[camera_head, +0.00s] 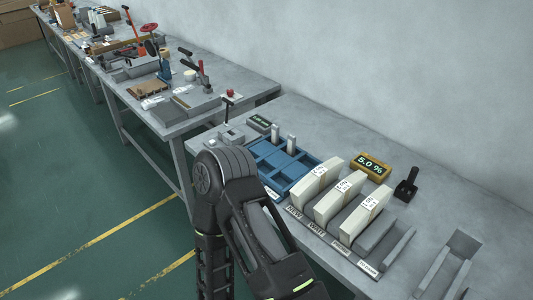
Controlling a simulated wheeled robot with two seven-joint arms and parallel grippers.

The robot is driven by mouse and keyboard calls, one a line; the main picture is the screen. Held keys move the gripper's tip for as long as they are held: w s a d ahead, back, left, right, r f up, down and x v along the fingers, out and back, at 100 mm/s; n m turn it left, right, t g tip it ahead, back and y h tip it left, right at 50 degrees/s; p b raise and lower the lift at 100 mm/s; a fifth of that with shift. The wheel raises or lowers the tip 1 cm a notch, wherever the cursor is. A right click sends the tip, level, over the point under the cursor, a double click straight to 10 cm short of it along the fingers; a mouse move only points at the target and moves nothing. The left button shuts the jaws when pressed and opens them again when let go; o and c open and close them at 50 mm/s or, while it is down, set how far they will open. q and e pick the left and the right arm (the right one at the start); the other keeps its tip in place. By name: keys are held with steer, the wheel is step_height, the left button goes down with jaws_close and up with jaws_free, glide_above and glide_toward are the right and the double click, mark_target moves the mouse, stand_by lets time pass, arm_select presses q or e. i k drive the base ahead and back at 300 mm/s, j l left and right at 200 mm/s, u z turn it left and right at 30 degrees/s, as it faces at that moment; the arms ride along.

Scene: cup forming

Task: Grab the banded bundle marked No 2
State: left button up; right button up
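Three pale banded bundles stand upright side by side in a grey slotted rack on the near bench: a left bundle (312,184), a middle bundle (336,202) and a right bundle (361,218). Each has a band with a small printed tag on top; the tag numbers are too small to read surely, so I cannot tell which is No 2. One of my black arms (245,215) shows at the bottom centre, bent, left of the rack. No gripper fingers are in view.
A blue compartment tray (283,165) stands behind-left of the bundles. A yellow display (372,166) reads 5.0 %. A black handled stamp-like tool (406,187) stands at its right. An empty grey slot (383,243) and an empty grey trough (447,265) lie right of the bundles.

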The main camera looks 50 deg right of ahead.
mark_target(322, 175)
steer(key=i, duration=1.9)
steer(key=z, duration=5)
